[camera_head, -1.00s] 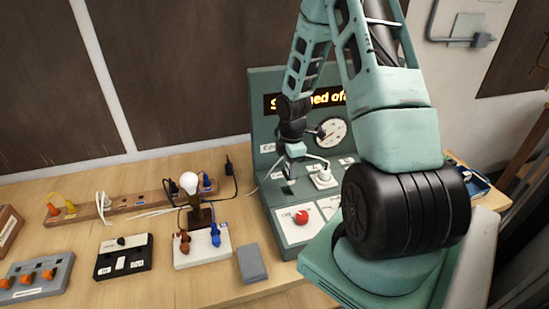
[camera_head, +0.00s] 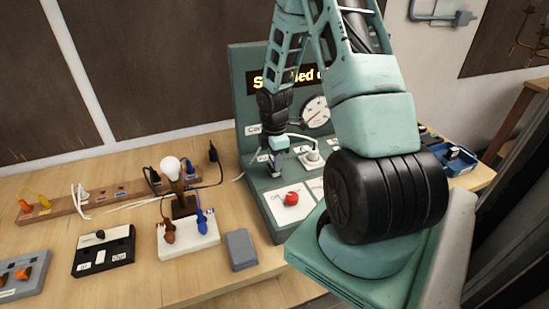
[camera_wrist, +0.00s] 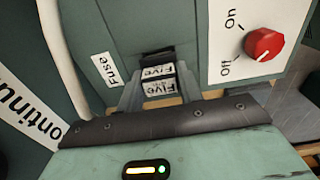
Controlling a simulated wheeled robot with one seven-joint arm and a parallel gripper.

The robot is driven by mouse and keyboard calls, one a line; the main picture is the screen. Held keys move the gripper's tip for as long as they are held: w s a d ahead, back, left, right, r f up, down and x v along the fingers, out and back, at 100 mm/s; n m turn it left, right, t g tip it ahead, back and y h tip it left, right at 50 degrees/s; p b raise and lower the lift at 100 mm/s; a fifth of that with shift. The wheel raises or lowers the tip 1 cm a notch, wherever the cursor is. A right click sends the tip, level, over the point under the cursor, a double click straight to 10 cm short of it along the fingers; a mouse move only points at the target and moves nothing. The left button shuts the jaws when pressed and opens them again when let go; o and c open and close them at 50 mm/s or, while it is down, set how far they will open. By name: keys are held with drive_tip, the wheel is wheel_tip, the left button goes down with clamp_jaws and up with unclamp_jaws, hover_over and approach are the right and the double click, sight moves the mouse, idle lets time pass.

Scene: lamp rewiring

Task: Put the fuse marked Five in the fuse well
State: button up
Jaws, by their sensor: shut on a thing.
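My gripper (camera_wrist: 160,88) is shut on the fuse marked Five (camera_wrist: 158,87), whose two white labels show between the fingers in the wrist view. A dark opening (camera_wrist: 156,57) lies just beyond the fuse's far end on the green panel, beside the label "Fuse"; it looks like the fuse well. I cannot tell whether the fuse's end is inside it or only in front of it. In the head view my gripper (camera_head: 275,168) is low over the sloped console (camera_head: 266,208), left of the white socket; the fuse is too small to make out there.
A red On/Off knob (camera_wrist: 263,45) sits on a white plate right of the gripper. A grey block (camera_head: 241,250), a lamp base with a bulb (camera_head: 171,165), a black switch box (camera_head: 103,251) and a power strip (camera_head: 97,198) stand on the table to the left.

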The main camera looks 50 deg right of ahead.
drive_tip(key=shift+f, duration=0.55)
drive_tip(key=shift+f, duration=0.5)
idle(1.4)
drive_tip(key=o, duration=1.1)
drive_tip(key=shift+c, duration=0.2)
drive_tip(key=shift+r+b, duration=0.1)
drive_tip(key=shift+b, duration=0.2)
wheel_tip(320, 180, up, 17)
drive_tip(key=b, duration=0.1)
drive_tip(key=shift+r, duration=0.1)
